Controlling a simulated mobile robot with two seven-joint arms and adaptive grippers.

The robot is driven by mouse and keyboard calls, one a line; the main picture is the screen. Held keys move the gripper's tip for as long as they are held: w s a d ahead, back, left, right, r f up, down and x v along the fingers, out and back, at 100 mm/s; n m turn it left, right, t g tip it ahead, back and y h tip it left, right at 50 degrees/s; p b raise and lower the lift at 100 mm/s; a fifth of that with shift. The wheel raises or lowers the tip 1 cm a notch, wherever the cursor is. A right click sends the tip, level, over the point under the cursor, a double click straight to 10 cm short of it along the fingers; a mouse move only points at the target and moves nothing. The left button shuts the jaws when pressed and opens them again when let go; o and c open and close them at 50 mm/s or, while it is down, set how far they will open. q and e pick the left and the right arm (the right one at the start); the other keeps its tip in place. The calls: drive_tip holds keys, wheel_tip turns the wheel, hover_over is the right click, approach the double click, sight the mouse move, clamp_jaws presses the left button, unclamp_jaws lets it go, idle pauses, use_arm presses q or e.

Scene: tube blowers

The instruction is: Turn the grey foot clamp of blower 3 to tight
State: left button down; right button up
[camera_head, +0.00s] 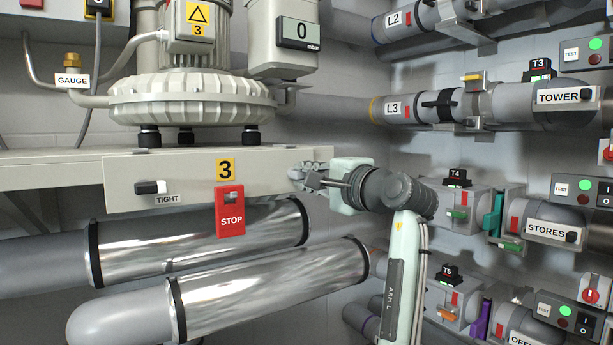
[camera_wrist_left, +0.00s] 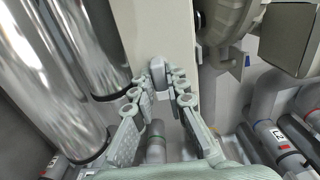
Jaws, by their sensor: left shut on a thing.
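Blower 3 (camera_head: 192,92) stands on a pale beam (camera_head: 125,185) that bears a yellow 3 plate. My left gripper (camera_head: 300,174) reaches in from the right to the beam's right end. In the left wrist view, its two fingers (camera_wrist_left: 160,84) close around a small grey rounded knob (camera_wrist_left: 158,70) at the beam's end, which looks like the grey foot clamp. In the head view the fingers mostly hide it. My right gripper is in neither view.
A red STOP box (camera_head: 230,212) hangs on the beam left of my gripper. Two shiny pipes (camera_head: 270,275) run below the beam.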

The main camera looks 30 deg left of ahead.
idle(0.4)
use_arm(q)
drive_tip(key=c, duration=1.5)
unclamp_jaws()
drive_tip(key=shift+c, duration=0.2)
drive_tip(key=v, duration=1.2)
drive_tip(key=shift+d+f, duration=0.15)
